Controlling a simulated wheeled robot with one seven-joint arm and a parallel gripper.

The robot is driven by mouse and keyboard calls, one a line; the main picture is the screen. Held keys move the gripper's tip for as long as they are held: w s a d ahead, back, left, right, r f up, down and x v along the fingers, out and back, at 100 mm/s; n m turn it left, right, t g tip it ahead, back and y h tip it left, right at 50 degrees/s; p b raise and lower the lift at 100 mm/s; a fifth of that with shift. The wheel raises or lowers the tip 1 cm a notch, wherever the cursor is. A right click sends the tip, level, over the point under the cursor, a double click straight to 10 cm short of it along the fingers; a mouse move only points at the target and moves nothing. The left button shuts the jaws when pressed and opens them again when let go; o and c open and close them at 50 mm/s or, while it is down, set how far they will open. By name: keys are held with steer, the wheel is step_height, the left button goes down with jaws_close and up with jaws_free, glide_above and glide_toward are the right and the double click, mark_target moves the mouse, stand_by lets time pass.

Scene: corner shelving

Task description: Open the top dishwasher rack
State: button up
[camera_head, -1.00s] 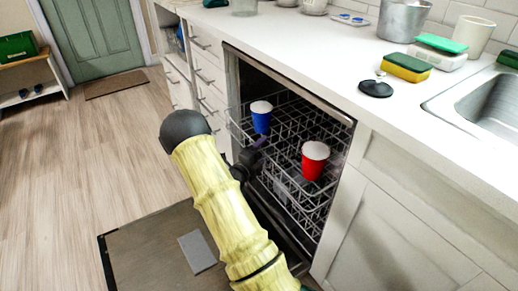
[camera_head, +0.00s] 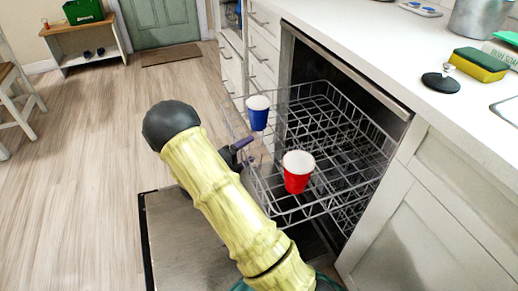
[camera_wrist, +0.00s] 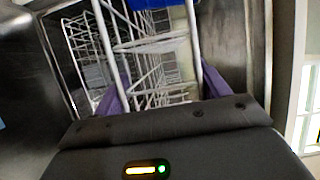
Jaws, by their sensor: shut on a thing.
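The top dishwasher rack (camera_head: 345,135) is a grey wire basket. It sticks well out of the dishwasher opening, above the lowered door (camera_head: 190,245). A blue cup (camera_head: 258,117) and a red cup (camera_head: 297,180) stand in it near its front. My gripper (camera_head: 243,147) is at the front edge of the rack, shut on its wire. In the wrist view, the purple fingers of my gripper (camera_wrist: 160,85) flank the rack's white wires (camera_wrist: 192,45), with part of the blue cup at the top. The exact contact is small in the head view.
The white counter (camera_head: 375,50) runs above the dishwasher, with a sponge (camera_head: 480,65) and a black lid (camera_head: 441,81) on it. Drawers (camera_head: 262,55) stand to the left of the opening. The wooden floor (camera_head: 85,150) on the left is clear.

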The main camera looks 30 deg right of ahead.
steer(key=shift+w+a+r, duration=0.2)
steer(key=shift+a+r, duration=0.1)
steer(key=shift+r, duration=0.1)
steer(key=o, duration=1.3)
steer(key=shift+s, duration=0.1)
steer(key=shift+f, duration=0.15)
steer(key=shift+s+a, duration=0.1)
steer(key=shift+a, duration=0.05)
steer(key=p+v, duration=0.4)
steer(key=v, duration=1.3)
